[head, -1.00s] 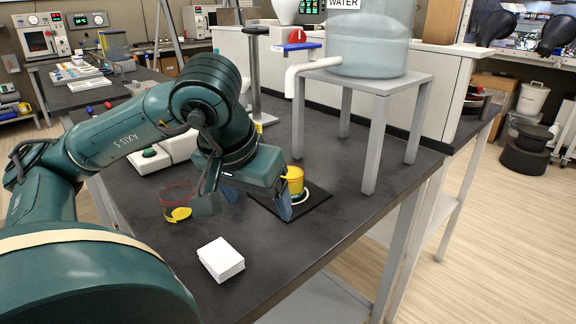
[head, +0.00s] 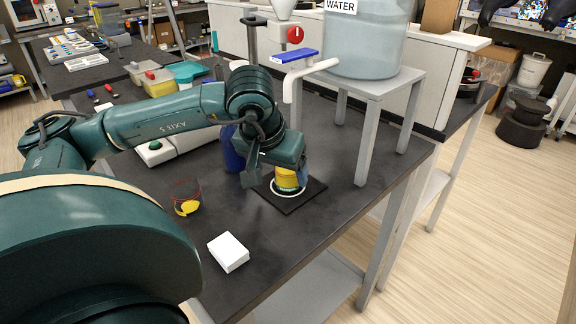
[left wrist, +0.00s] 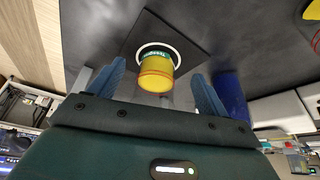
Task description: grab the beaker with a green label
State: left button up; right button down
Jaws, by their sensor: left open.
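A yellow-filled beaker (head: 286,181) stands upright inside a white ring on a black mat (head: 310,188). In the left wrist view the beaker (left wrist: 155,75) shows an orange-red rim and a green label with pale lettering low on its side. My left gripper (head: 277,176) is open just above it, partly hiding it in the head view. In the left wrist view the blue fingers (left wrist: 157,88) are on either side of the beaker, with gaps showing. My right gripper is not in view.
A clear beaker (head: 187,198) with a red rim and yellow in it stands to the left. A blue bottle (head: 234,152) is close behind my gripper. A white stack of cards (head: 229,251) lies in front. A stand (head: 365,92) with a water tank is at right.

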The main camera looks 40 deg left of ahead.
pick_arm(q)
jog(key=w, duration=0.1)
jog(key=w+a+p, duration=0.1)
jog(key=w, duration=0.1)
jog(key=shift+w+r, duration=0.1)
jog(key=shift+w, duration=0.15)
jog(key=x, duration=0.2)
jog(key=shift+w+a+f, duration=0.1)
jog(key=shift+w+f, duration=0.1)
jog(key=shift+f, duration=0.05)
jog(key=shift+w+f, duration=0.15)
jog(key=shift+f, duration=0.25)
jog(key=shift+c, duration=0.6)
jog(key=shift+r, duration=0.1)
jog(key=c, duration=1.1)
jog(key=shift+c, duration=0.2)
